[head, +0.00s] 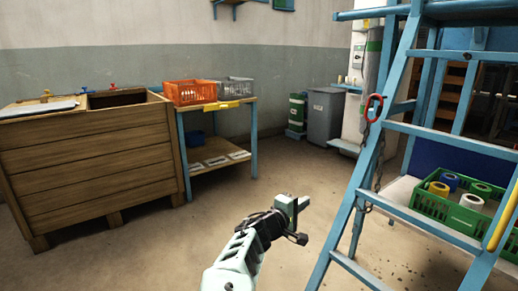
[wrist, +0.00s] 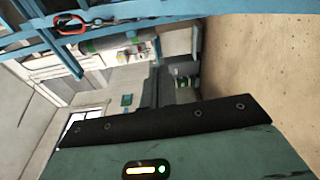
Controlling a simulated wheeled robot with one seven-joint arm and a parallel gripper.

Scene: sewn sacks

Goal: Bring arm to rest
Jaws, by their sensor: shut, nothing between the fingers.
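My gripper (head: 297,203) is at the end of my arm, low in the middle of the head view. It is shut with nothing in it, held in the air over bare floor. The blue ladder-like frame is to its right and the wooden crate to its left, both apart from it. In the wrist view a green and black part of my own arm or gripper fills the lower half, and the fingertips do not show there.
The blue frame (head: 367,180) carries a red carabiner (head: 373,108) and a chain. A green crate (head: 426,204) of coloured rolls lies behind it. A wooden crate (head: 90,155) and a table (head: 220,168) with orange (head: 190,93) and grey baskets (head: 236,91) stand left. The middle floor is clear.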

